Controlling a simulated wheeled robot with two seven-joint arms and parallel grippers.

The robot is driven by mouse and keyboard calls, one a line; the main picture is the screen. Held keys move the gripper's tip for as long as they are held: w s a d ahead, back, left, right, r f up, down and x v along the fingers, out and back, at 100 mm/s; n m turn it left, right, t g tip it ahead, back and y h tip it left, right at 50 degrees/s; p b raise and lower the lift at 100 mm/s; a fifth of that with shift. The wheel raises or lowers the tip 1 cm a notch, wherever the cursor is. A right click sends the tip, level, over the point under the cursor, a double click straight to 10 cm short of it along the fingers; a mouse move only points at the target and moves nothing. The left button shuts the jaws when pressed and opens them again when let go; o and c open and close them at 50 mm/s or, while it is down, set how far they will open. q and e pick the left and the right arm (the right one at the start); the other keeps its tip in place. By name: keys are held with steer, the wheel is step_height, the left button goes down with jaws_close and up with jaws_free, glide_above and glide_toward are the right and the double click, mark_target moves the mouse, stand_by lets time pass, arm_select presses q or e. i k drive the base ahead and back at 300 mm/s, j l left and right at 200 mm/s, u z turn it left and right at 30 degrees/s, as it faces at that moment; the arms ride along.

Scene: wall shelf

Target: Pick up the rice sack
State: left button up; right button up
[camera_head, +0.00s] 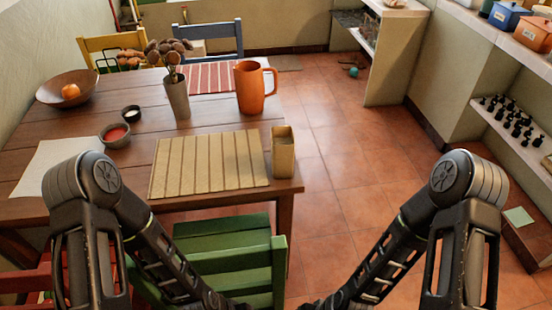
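I cannot make out a rice sack in the head view. My two arms come up from the bottom corners and bend at black joints. Their forearms slant down toward the bottom middle and leave the frame there. Both grippers are below the picture edge, so I cannot see their fingers or anything in them.
A wooden table (127,171) at the left holds an orange pitcher (249,90), a tan box (282,155) and a wooden bowl (52,93). A green chair (225,252) stands before it. Wall shelves (514,146) with small dark items line the right. Tiled floor (345,165) between is clear.

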mark_target(282, 137)
steer(key=k+j+u, duration=0.25)
steer(key=k+u, duration=0.2)
steer(key=k+j+u, duration=0.5)
steer(key=i+l, duration=0.1)
